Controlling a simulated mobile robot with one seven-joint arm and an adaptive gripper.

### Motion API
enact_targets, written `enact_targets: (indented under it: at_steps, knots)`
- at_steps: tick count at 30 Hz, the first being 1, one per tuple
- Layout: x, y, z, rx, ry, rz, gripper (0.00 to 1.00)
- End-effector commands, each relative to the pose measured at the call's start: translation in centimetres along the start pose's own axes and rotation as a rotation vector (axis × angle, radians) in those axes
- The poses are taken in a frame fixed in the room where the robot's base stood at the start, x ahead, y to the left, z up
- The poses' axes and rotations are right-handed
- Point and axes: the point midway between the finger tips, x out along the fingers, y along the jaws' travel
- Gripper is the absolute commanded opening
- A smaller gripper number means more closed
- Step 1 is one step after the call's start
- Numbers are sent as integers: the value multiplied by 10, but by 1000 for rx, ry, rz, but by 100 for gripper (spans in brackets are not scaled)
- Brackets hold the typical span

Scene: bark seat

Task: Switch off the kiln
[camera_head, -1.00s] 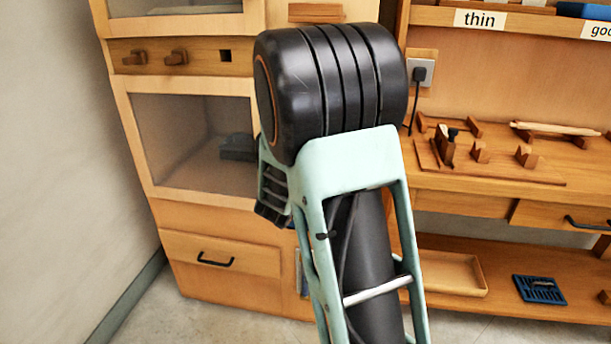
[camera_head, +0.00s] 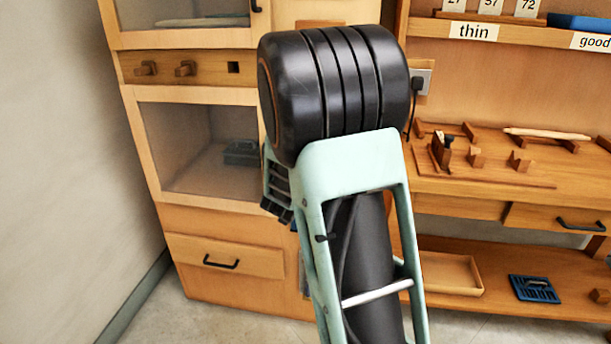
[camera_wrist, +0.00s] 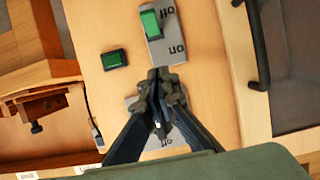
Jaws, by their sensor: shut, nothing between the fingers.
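In the wrist view a grey switch plate (camera_wrist: 171,49) with a green rocker (camera_wrist: 151,25) is on a wooden panel. The words "off" and "on" appear upside down, with the rocker nearer "off". A second plate (camera_wrist: 167,143), also lettered "off", lies behind my gripper, which mostly hides it. A small green rectangle in a black frame (camera_wrist: 114,59) sits to the left. My gripper (camera_wrist: 160,76) is shut and empty, its tips overlapping the lower edge of the first plate; I cannot tell if they touch. No label names the kiln.
A wooden cabinet (camera_head: 217,220) with glass fronts, knobs (camera_head: 185,69) and a drawer handle (camera_head: 221,263) stands left. A workbench (camera_head: 570,165) with wooden tools is right. In the wrist view, a black door handle (camera_wrist: 258,45) is close to the right of the plates.

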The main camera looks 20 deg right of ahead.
Motion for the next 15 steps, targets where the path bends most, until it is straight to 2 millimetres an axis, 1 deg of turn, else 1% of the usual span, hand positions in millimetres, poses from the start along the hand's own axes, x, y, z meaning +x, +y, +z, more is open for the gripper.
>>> enact_targets:
  at_steps: [3, 9, 12, 15]
  knots:
    - [-23, 0, 15, -2, -4, -2, 0]
    - [-58, -1, 38, -2, -3, -2, 0]
    - [-70, -1, 47, -1, -3, -2, 0]
    - [-78, 0, 52, 0, -1, -1, 0]
